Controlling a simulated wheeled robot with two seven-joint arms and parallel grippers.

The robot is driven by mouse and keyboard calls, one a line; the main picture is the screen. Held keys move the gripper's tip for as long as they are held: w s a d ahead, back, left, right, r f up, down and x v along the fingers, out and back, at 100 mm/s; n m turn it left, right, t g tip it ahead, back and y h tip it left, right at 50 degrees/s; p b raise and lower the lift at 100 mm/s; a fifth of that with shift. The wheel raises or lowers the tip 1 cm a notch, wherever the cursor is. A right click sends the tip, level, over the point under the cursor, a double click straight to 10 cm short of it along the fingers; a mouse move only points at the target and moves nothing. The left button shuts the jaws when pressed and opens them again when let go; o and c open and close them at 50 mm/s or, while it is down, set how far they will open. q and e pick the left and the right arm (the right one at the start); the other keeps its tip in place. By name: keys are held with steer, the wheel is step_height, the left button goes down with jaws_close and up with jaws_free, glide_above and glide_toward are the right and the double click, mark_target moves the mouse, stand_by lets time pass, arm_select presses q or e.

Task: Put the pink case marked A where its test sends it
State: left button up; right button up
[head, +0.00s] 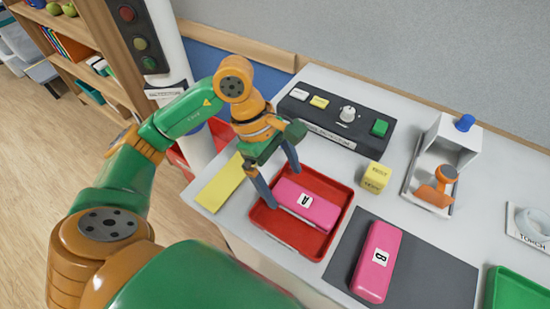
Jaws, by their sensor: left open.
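The pink case marked A (318,208) lies in the red tray (325,246). My left gripper (284,188) is open, pointing down at the left end of case A. One finger is on the near side and one on the far side. I cannot tell whether either finger touches the case. A second pink case, marked B (370,278), lies on the dark grey mat (430,265) to the right of the tray. My right gripper is not in view.
Behind the tray is a dark panel (365,132) with buttons, a knob and a green button (379,128). A yellow block (376,178), a white stand (455,145) with an orange-handled item (437,194), and a green tray (515,290) stand to the right. A yellow strip (219,184) lies left.

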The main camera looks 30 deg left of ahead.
arm_select(q)
steer(key=v, duration=0.9)
steer(key=shift+r, duration=0.2)
steer(key=shift+s+a, duration=0.1)
